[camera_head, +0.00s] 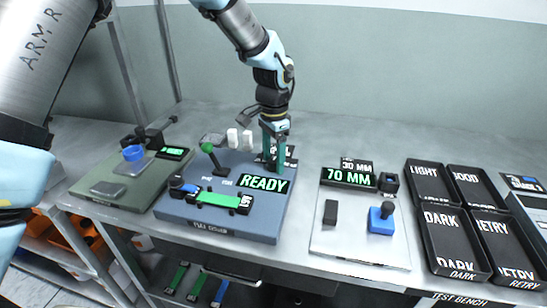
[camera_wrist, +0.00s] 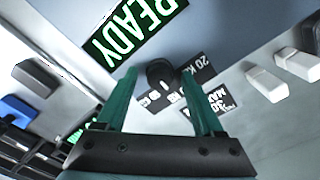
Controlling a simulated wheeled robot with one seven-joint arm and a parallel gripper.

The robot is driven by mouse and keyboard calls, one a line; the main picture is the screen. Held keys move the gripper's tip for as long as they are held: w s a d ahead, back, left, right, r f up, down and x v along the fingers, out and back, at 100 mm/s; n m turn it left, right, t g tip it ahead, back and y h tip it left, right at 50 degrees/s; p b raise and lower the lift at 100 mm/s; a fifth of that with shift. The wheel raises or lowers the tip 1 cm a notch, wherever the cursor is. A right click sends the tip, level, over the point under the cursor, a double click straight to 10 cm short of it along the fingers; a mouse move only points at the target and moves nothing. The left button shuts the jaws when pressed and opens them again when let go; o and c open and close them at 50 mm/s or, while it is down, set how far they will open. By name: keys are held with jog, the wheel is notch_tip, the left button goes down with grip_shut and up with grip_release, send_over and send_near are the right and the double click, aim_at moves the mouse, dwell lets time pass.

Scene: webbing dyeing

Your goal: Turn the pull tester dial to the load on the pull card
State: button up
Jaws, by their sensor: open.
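The pull tester (camera_head: 225,226) is a blue-grey base with a lit green READY display (camera_head: 264,184), a green-knobbed lever (camera_head: 208,148) and a green strip (camera_head: 218,200) held across its front. Its dial (camera_wrist: 161,73) is a small round black knob with a light mark, seen in the wrist view. My gripper (camera_head: 275,160) points down at the tester's back right. In the wrist view my gripper (camera_wrist: 159,77) is open, with one teal finger on each side of the dial; contact is unclear. A black card (camera_wrist: 197,76) by the dial reads 20 and a partly hidden unit; other print reads 30 MAX.
Right of the tester stands a station with a 70 MM display (camera_head: 348,178) and a blue-handled block (camera_head: 381,220). Black labelled trays (camera_head: 440,232) lie farther right. A green-grey station (camera_head: 130,178) is at left. Two white blocks (camera_wrist: 282,73) stand near the dial.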

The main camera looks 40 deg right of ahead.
aim_at(274, 161)
jog(key=shift+r, duration=0.1)
notch_tip(274, 161, up, 11)
jog(key=b, duration=0.2)
jog(key=shift+f, duration=0.2)
jog(key=shift+s, duration=0.1)
dwell(0.4)
